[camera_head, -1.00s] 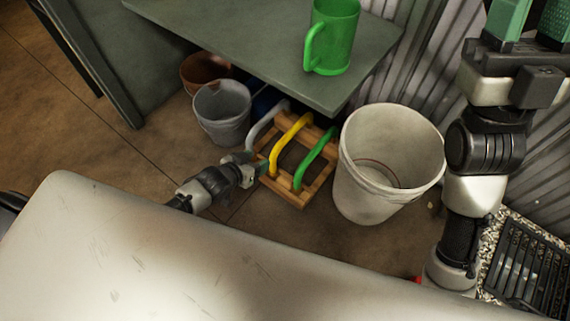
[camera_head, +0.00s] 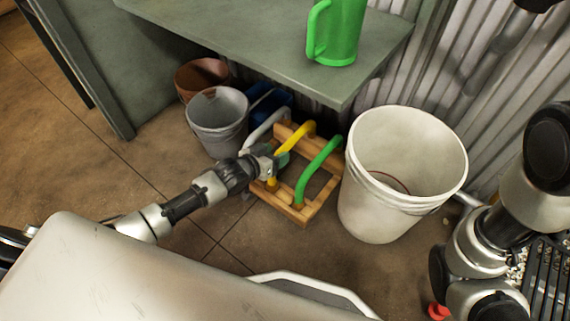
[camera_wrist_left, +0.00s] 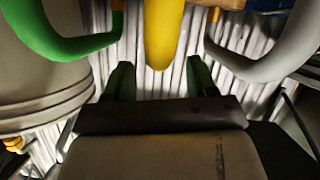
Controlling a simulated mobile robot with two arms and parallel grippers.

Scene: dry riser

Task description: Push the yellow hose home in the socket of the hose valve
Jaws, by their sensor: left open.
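The yellow hose (camera_head: 299,135) is a short curved piece in a wooden rack (camera_head: 290,208), between a grey hose (camera_head: 266,126) and a green hose (camera_head: 318,168). My left gripper (camera_head: 279,161) is at the rack and covers part of the yellow hose. In the left wrist view, the yellow hose (camera_wrist_left: 162,35) hangs down between the two open fingers of my left gripper (camera_wrist_left: 160,72), with a gap on each side. I cannot make out the hose valve or its socket. My right arm shows at the right edge; its gripper is out of frame.
A white bucket (camera_head: 360,205) stands close right of the rack. A grey bucket (camera_head: 217,120) and a brown pot (camera_head: 203,77) stand behind left. A table (camera_head: 270,45) with a green mug (camera_head: 336,35) overhangs the back. A red object (camera_head: 438,312) shows at lower right.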

